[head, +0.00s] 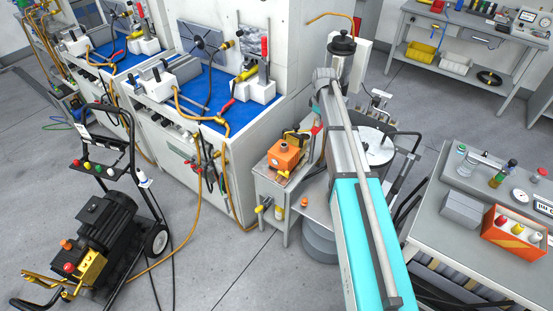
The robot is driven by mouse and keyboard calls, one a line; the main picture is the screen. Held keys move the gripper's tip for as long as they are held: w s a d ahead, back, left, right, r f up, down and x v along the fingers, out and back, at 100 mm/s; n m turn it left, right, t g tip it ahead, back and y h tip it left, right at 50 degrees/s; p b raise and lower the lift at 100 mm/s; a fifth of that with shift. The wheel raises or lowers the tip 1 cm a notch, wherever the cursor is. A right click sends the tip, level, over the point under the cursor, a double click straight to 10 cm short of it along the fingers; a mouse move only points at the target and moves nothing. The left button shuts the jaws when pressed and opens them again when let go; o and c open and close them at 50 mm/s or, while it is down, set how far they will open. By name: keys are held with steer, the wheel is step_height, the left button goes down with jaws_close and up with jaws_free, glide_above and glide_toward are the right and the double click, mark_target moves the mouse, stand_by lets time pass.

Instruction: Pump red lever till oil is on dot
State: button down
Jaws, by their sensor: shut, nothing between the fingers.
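An upright red-handled lever (265,48) stands on a white block (258,90) at the right end of the nearer blue-topped bench. A similar red handle (138,9) shows on the farther bench. A small red part (316,127) shows beside the orange box (285,154) on the low stand; I cannot tell if it is a lever. Which red lever the task means is unclear. The oil level and the dot cannot be made out. My gripper cannot be picked out; a large grey and turquoise arm-like structure crosses the centre right and hides what lies behind it.
A black wheeled pump cart (105,220) stands at the left. Hoses hang in front of the nearer bench (180,160). A grey table (430,222) at the right holds bottles, a gauge and an orange tray (515,240). Open floor (225,270) lies in front of the benches.

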steer(key=shift+r+p, duration=2.9)
steer(key=shift+r, duration=0.35)
steer(key=shift+f, duration=0.15)
step_height(320, 180, down, 13)
steer(key=b, duration=1.3)
steer(key=shift+r, duration=0.2)
step_height(320, 180, up, 13)
steer(key=p, duration=1.3)
steer(key=shift+f, duration=0.1)
